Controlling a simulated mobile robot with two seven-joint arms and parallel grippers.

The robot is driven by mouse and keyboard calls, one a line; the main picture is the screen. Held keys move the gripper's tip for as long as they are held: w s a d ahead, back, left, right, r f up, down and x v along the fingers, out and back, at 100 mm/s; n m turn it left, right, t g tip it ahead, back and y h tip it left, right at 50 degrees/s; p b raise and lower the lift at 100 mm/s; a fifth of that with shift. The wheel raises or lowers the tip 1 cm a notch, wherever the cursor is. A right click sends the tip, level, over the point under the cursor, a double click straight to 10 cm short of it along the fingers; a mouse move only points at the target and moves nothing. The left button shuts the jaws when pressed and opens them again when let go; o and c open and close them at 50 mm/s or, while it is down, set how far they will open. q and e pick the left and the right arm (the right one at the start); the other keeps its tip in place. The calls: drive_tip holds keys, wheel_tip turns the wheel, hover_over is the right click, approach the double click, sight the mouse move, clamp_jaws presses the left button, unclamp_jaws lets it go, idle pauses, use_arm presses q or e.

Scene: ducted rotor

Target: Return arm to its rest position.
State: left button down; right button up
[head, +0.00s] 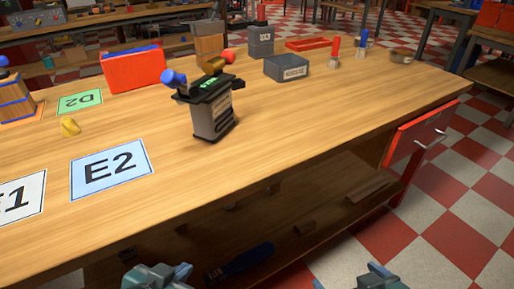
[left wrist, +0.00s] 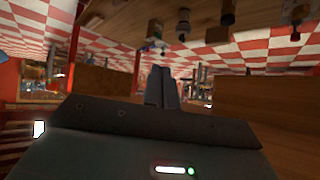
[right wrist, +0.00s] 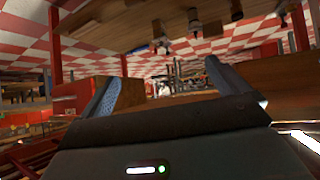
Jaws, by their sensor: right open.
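My left gripper (head: 158,274) shows at the bottom of the head view, in front of and below the wooden workbench (head: 310,120). In the left wrist view its two fingers (left wrist: 162,85) are together, with nothing visible between them. My right gripper (head: 352,280) is at the bottom right of centre in the head view, also off the bench. In the right wrist view its fingers (right wrist: 163,75) are spread apart with nothing between them. Both arms are mostly out of the head view.
The bench's right front is clear.

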use_arm(q)
drive_tip(key=d+m+t+h+b, duration=0.3)
drive_tip(key=d+t+h+b, duration=0.45)
drive_tip(key=b, duration=0.35)
use_arm(e)
drive_tip(key=a+n+t+y, duration=0.3)
drive_tip(key=a+t+y, duration=0.4)
drive_tip(key=t, duration=0.1)
use_arm(q)
drive_tip(key=s+a+r+n+g+y+p, duration=0.1)
drive_tip(key=r+p, duration=0.5)
drive_tip(key=p, duration=1.3)
drive_tip(key=a+r+n+g+y+p, duration=0.2)
drive_tip(key=a+r+g+y+p, duration=0.2)
drive_tip(key=p, duration=1.5)
wheel_tip(320, 180, up, 2)
drive_tip(key=shift+s+a+r+n+g+y, duration=0.3)
drive_tip(key=shift+s+g+y, duration=0.1)
drive_tip(key=shift+g+y, duration=0.4)
use_arm(e)
drive_tip(key=s+d+r+m+g+h, duration=0.1)
drive_tip(key=d+r+g+h, duration=0.1)
drive_tip(key=r, duration=0.4)
drive_tip(key=d+r+m+g+h, duration=0.2)
drive_tip(key=d+r+g+h, duration=0.1)
drive_tip(key=r+g+h, duration=0.1)
wheel_tip(320, 180, up, 2)
drive_tip(key=shift+s+r+m+g, duration=0.2)
drive_tip(key=shift+s+m+g, duration=0.15)
drive_tip(key=shift+g, duration=0.25)
